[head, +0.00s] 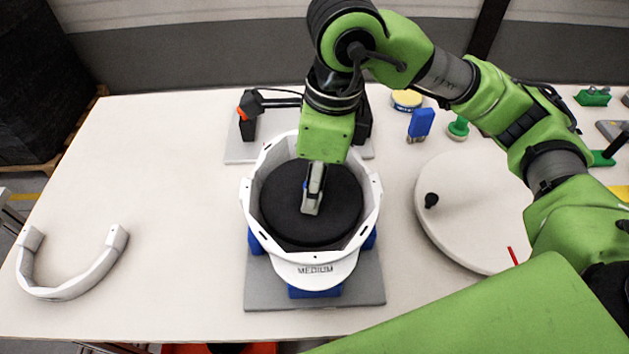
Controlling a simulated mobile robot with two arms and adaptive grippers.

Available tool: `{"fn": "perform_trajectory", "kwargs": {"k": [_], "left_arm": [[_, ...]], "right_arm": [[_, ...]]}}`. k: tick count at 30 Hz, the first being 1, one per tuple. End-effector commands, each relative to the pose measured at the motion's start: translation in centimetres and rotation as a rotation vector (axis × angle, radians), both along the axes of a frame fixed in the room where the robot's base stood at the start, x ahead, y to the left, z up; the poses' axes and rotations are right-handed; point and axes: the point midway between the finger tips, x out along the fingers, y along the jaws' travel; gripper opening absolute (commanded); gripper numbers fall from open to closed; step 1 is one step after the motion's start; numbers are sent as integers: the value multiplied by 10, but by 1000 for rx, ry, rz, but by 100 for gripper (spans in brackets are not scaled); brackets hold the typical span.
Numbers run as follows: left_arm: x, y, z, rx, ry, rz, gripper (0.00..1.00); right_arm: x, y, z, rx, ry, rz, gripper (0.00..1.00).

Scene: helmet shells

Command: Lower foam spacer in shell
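The white helmet shell (371,205), marked MEDIUM on its brim, sits open side up on blue supports. The black round foam spacer (338,212) lies within the shell's opening, surrounded by the white wall. How deep it sits, and whether it touches the bottom, I cannot tell. My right gripper (312,206) points down from above, its fingertips at the middle of the spacer. The fingers overlap in this view, so whether they grip the spacer is hidden. My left gripper is not in view.
A grey base plate (374,290) lies under the shell. A black device (248,118) stands behind it. A white curved band (75,284) lies at left. A round white disc (470,215) with a black knob is at right. The table between band and shell is clear.

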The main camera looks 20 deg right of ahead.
Motion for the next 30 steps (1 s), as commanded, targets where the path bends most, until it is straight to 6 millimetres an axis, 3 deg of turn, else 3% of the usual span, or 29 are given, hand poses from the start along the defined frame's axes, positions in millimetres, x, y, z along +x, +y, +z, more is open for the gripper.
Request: {"fn": "perform_trajectory", "kwargs": {"k": [5,8,21,30], "left_arm": [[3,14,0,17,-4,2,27],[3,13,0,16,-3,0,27],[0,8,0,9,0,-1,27],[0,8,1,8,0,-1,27]], "right_arm": [[1,0,2,2,-3,0,36],[1,0,9,3,-6,-1,36],[-3,-8,71,1,-5,-2,36],[-5,-9,80,1,-1,-1,36]]}}
